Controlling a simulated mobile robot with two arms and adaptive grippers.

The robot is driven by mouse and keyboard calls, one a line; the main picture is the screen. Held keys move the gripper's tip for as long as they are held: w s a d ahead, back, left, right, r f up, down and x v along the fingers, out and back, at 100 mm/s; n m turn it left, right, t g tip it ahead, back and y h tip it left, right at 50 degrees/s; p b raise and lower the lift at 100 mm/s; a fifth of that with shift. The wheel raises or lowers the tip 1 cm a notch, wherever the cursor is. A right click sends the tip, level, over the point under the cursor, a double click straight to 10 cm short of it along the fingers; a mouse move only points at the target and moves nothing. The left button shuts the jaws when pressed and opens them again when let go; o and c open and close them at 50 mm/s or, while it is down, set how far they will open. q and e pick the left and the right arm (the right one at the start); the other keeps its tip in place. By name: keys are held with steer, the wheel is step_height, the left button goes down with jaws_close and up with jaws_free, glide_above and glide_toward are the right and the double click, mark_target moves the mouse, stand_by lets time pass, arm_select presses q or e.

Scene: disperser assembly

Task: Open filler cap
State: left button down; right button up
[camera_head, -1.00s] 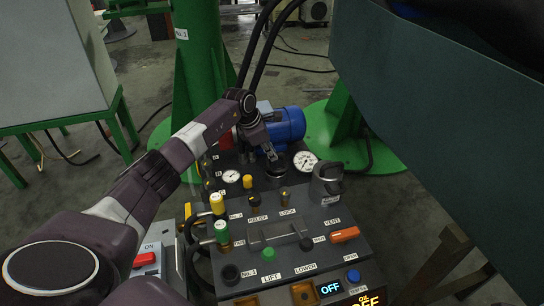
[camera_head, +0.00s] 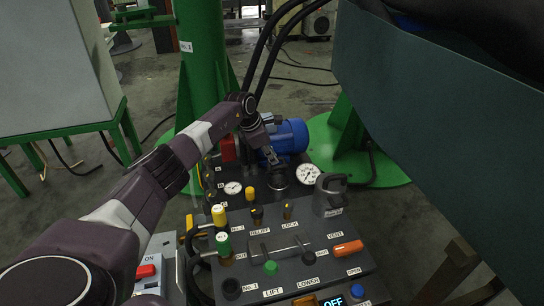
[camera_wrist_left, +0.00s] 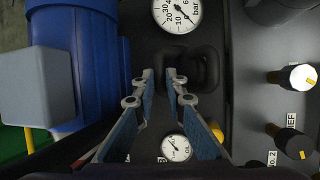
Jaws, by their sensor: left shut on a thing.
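The filler cap (camera_head: 279,178) is a black round part on top of the dark unit, beside a white pressure gauge (camera_head: 308,174). In the left wrist view the black cap (camera_wrist_left: 203,68) lies at and just right of my fingertips. My left gripper (camera_head: 271,158) reaches down to the cap from behind the panel. Its two fingers (camera_wrist_left: 160,76) are close together and shut on the cap, with a narrow gap between the tips. The fingers hide part of the cap, so I cannot tell whether it is seated or loosened. My right gripper is not in view.
A blue motor (camera_head: 288,137) stands close behind the gripper. A smaller gauge (camera_head: 233,188), yellow and green knobs, and a black handled part (camera_head: 330,196) crowd the control panel (camera_head: 290,240). A green column (camera_head: 205,70) rises behind, and a large dark tank (camera_head: 440,110) is at right.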

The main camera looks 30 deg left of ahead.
arm_select(q)
steer(key=shift+s+a+f, duration=0.2)
steer(key=shift+a+f, duration=0.15)
steer(key=c, duration=2)
jaws_free()
steer(key=shift+f, duration=0.15)
steer(key=shift+o, duration=0.2)
steer(key=d+v, duration=0.1)
steer(key=v, duration=1.1)
steer(key=shift+w+r, duration=0.3)
steer(key=shift+a, duration=0.15)
